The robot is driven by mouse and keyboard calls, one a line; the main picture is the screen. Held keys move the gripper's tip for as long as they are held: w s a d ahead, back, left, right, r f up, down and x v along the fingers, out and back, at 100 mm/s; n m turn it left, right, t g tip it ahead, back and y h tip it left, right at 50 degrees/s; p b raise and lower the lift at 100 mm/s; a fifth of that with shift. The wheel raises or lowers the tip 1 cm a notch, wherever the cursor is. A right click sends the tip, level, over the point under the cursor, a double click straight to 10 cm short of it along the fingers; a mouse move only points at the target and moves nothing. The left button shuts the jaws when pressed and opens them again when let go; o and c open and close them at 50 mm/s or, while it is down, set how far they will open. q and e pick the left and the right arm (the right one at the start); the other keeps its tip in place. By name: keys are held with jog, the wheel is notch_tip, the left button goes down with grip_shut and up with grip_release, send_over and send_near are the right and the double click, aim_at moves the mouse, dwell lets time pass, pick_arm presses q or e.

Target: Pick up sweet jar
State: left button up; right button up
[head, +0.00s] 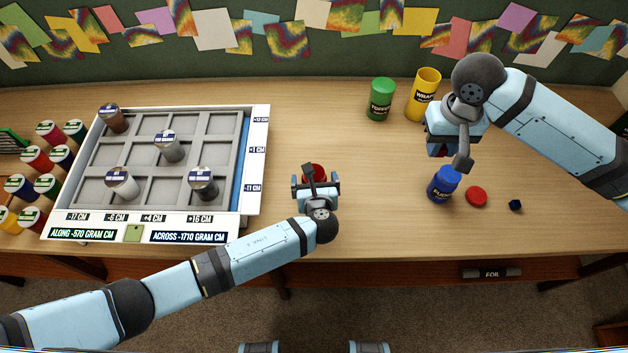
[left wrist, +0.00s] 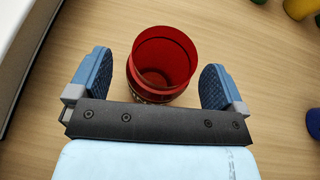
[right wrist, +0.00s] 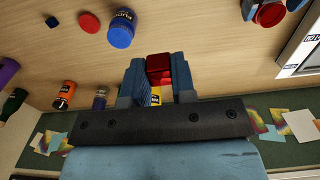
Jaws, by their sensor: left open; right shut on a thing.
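An open red jar (head: 319,171) stands on the desk between the spread fingers of my left gripper (head: 315,188). In the left wrist view, the jar (left wrist: 163,62) has no lid, and a gap shows between it and each finger of the open left gripper (left wrist: 157,82). My right gripper (head: 440,148) is shut on a shiny red block-like thing (right wrist: 159,68), held above the desk. A blue labelled jar (head: 442,184) stands near it. A green toffee jar (head: 381,100) and a yellow jar (head: 424,95) stand at the back.
A grey compartment tray (head: 258,150) with several lidded jars stands at the left. More coloured jars (head: 35,158) line its left side. A red disc (head: 476,197) and a dark cube (head: 515,205) lie at the right. An orange jar (right wrist: 66,93) shows in the right wrist view.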

pick_arm(q)
jog(key=shift+w+f, duration=0.25)
jog(key=shift+w, duration=0.25)
jog(key=c, duration=1.1)
jog(key=shift+r, duration=0.15)
pick_arm(e)
jog(key=shift+f, duration=0.1)
pick_arm(q)
notch_tip(320, 180, up, 20)
jog(key=shift+f, duration=0.1)
jog(key=shift+f, duration=0.1)
